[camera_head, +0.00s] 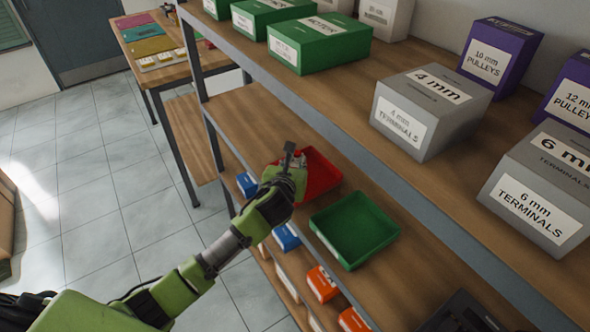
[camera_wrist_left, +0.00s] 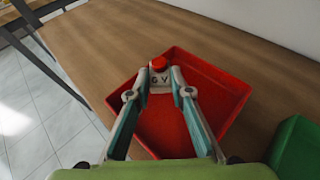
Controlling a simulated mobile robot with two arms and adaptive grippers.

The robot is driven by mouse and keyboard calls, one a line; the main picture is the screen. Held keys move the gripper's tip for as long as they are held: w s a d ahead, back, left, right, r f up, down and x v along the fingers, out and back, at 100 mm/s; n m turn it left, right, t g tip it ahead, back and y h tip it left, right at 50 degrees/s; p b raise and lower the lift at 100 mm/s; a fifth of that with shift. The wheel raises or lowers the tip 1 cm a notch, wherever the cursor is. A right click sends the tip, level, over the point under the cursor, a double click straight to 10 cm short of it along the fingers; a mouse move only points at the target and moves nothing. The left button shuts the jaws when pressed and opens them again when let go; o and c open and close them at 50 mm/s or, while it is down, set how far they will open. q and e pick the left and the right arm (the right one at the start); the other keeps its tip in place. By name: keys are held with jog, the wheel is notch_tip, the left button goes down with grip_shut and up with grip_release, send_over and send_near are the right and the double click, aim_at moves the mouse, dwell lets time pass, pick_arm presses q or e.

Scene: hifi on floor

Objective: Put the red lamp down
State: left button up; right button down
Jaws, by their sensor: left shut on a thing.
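The red lamp (camera_wrist_left: 159,63) has a small red cap on a pale body with dark markings, and it shows in the left wrist view between my fingertips. My left gripper (camera_wrist_left: 160,80) is shut on it. A red tray (camera_wrist_left: 225,80) lies under and around the gripper in that view, its inside partly covered by the fingers. In the head view my left gripper (camera_head: 294,163) is over the left part of the red tray (camera_head: 326,180) on the shelf. I cannot tell whether the lamp touches the tray floor. My right gripper is not in view.
A green tray (camera_head: 377,249) stands empty to the right of the red one. Small blue and orange boxes (camera_head: 321,283) line the lower front. The upper shelf (camera_head: 300,92), with grey terminal boxes (camera_head: 425,110), overhangs the trays. Bare shelf (camera_wrist_left: 120,50) lies left of the red tray.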

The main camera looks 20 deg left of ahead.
pick_arm(q)
jog(key=shift+w+a+f, duration=0.15)
jog(key=shift+w+f, duration=0.25)
jog(key=shift+f, duration=0.15)
jog(key=shift+s+f+p, duration=0.1)
jog(key=shift+f+p, duration=0.2)
jog(key=shift+f, duration=1.1)
jog(key=o, duration=1)
jog(key=shift+f, duration=0.1)
jog(key=v, duration=1.2)
jog(key=shift+b, duration=0.3)
